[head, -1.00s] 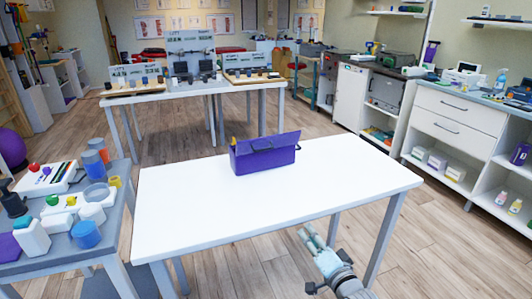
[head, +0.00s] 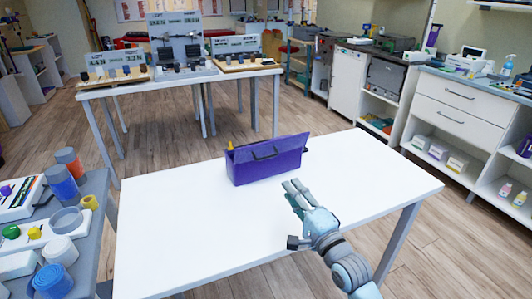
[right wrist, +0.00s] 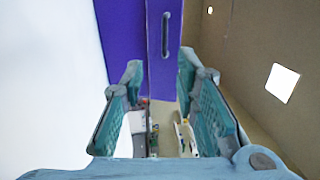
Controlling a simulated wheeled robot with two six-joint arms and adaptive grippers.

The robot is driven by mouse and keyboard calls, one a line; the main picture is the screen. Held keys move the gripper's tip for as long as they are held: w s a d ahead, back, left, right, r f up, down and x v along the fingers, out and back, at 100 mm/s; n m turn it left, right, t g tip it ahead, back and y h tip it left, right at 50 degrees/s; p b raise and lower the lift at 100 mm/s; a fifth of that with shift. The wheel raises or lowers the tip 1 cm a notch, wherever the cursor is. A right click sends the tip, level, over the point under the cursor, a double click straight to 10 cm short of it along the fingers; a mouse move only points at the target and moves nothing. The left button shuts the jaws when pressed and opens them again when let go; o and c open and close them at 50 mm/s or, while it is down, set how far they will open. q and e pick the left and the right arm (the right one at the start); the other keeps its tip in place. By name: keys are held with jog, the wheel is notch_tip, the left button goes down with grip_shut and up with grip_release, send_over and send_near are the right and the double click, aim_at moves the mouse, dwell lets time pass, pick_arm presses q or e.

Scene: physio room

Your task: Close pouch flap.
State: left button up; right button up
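A purple pouch (head: 262,166) stands on the white table (head: 170,230), with a dark handle (head: 266,154) on its upper front and a yellow bit (head: 230,146) at its left end. I cannot tell how far its flap stands open. My right gripper (head: 292,186) is over the table, just in front of the pouch and apart from it. In the right wrist view, the right gripper (right wrist: 160,66) has its two fingers spread with nothing held. There the purple pouch (right wrist: 125,38) and its dark handle (right wrist: 165,35) lie beyond the fingertips. My left gripper is out of view.
A side table (head: 88,233) with bottles, rolls and trays stands at the left. A back table (head: 180,80) holds labelled boards. Drawers and shelves (head: 455,108) line the right wall. The white table is otherwise bare.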

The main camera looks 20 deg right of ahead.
jog(key=w+b, duration=0.3)
jog(key=w, duration=0.1)
jog(key=b, duration=0.3)
send_near(264, 152)
jog(key=w, duration=0.4)
jog(key=shift+w+a+r, duration=0.15)
jog(key=shift+w+a, duration=0.1)
jog(key=shift+a, duration=0.05)
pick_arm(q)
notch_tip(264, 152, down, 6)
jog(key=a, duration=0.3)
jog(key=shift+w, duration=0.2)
pick_arm(e)
jog(key=shift+w+a+r, duration=0.15)
jog(key=shift+w+r, duration=0.2)
jog(key=shift+w, duration=0.1)
grip_shut()
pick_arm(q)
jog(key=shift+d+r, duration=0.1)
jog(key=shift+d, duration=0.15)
